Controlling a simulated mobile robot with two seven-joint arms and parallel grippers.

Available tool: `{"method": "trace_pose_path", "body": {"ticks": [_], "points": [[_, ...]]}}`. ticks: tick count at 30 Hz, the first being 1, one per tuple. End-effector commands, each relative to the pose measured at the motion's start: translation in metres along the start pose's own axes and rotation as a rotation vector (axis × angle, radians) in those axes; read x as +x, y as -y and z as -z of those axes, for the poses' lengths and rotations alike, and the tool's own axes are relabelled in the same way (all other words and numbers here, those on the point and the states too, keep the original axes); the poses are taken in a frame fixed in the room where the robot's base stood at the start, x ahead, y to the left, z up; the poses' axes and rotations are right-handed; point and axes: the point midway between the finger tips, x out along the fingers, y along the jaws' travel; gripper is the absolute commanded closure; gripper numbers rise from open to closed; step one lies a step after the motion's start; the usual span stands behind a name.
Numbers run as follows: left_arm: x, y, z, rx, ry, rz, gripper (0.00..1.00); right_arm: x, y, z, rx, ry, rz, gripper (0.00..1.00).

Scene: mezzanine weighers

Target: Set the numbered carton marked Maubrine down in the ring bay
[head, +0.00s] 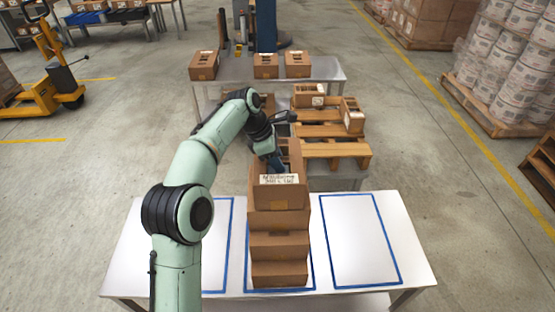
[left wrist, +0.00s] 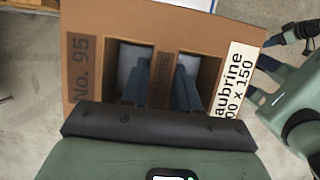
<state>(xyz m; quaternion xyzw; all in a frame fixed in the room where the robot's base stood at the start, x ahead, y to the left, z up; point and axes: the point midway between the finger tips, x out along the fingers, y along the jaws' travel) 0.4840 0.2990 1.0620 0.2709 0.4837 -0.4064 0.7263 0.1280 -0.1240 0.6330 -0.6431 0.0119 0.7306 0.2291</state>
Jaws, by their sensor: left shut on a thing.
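The Maubrine carton (head: 291,198) is brown, with a white label facing me. No ring mark shows on any bay. A dark, blue-tipped part (left wrist: 300,34), possibly my right gripper, shows at the edge.
The white table (head: 415,250) has an empty right bay (head: 362,240); my arm partly covers the left bay (head: 218,262). Behind stand a wooden pallet (head: 335,150) with cartons and a grey table (head: 235,70) with three cartons. A yellow pallet truck (head: 60,85) stands left.

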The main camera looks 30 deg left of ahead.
Motion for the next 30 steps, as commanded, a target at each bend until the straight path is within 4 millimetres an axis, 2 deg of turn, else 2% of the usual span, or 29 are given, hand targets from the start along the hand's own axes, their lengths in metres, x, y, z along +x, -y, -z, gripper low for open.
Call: {"method": "trace_pose_path", "body": {"ticks": [15, 16, 18, 26, 30], "points": [[0.0044, 0.0003, 0.0016, 0.000, 0.001, 0.000, 1.00, 0.0012, -0.0007, -0.0006, 0.000, 0.001, 0.000, 0.40], [0.0040, 0.0002, 0.0014, 0.000, 0.001, 0.000, 0.61, 0.0011, -0.0006, -0.0005, 0.000, 0.001, 0.000, 0.40], [0.0038, 0.0001, 0.0013, 0.000, 0.001, 0.000, 0.41, 0.0010, -0.0005, -0.0005, 0.000, 0.001, 0.000, 0.40], [0.0044, 0.0002, 0.0019, 0.000, -0.001, 0.001, 0.41, 0.0009, -0.0005, -0.0004, 0.000, 0.001, 0.000, 0.40], [-0.0045, -0.0006, 0.0013, 0.000, 0.000, -0.002, 0.41, -0.0024, 0.0013, 0.0012, -0.001, -0.002, 0.001, 0.40]]}}
